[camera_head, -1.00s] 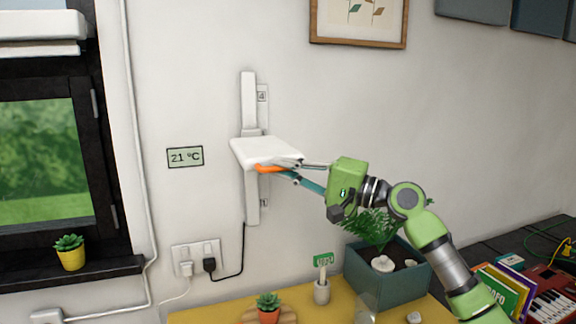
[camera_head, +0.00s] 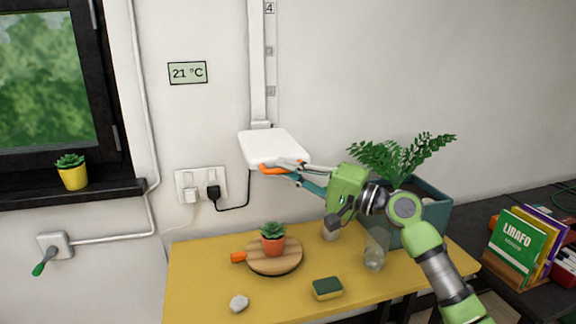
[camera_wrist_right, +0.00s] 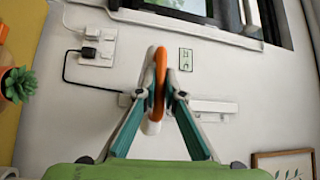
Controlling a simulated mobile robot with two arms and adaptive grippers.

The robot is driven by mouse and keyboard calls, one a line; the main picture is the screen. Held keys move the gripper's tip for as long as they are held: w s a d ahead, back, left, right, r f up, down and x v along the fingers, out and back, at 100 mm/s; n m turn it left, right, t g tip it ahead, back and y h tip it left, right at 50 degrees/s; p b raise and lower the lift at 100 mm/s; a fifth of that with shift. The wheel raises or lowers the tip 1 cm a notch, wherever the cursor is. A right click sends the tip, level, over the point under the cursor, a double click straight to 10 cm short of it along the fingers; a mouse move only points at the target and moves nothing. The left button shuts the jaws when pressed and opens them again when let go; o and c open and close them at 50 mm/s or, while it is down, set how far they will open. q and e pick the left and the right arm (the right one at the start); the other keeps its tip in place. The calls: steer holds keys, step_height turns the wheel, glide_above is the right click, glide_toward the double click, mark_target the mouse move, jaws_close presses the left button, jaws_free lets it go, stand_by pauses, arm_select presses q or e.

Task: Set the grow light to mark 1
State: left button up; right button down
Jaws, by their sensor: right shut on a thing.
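The grow light (camera_head: 272,147) is a white flat panel on a vertical white wall rail (camera_head: 257,70). It sits low on the rail. Mark plates 4 (camera_head: 269,8), 3 (camera_head: 270,51) and one more below (camera_head: 270,91) show above the panel; mark 1 is not visible. My right gripper (camera_head: 290,168) is shut on the orange handle (camera_head: 268,169) at the panel's front edge. In the right wrist view the orange handle (camera_wrist_right: 159,72) stands between the fingers (camera_wrist_right: 160,98). My left gripper is not in view.
Below is a yellow table (camera_head: 205,255) with a small potted succulent (camera_head: 273,242) on a round board, a sponge (camera_head: 327,289), a glass (camera_head: 375,250) and a planter (camera_head: 432,205). A socket with a black plug (camera_head: 213,193) is on the wall at left.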

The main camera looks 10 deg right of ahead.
steer(key=shift+a+f, duration=0.1)
steer(key=shift+f, duration=0.35)
steer(key=c, duration=2.1)
jaws_free()
steer(key=shift+c, duration=0.2)
steer(key=shift+r, duration=0.1)
steer(key=v, duration=1.2)
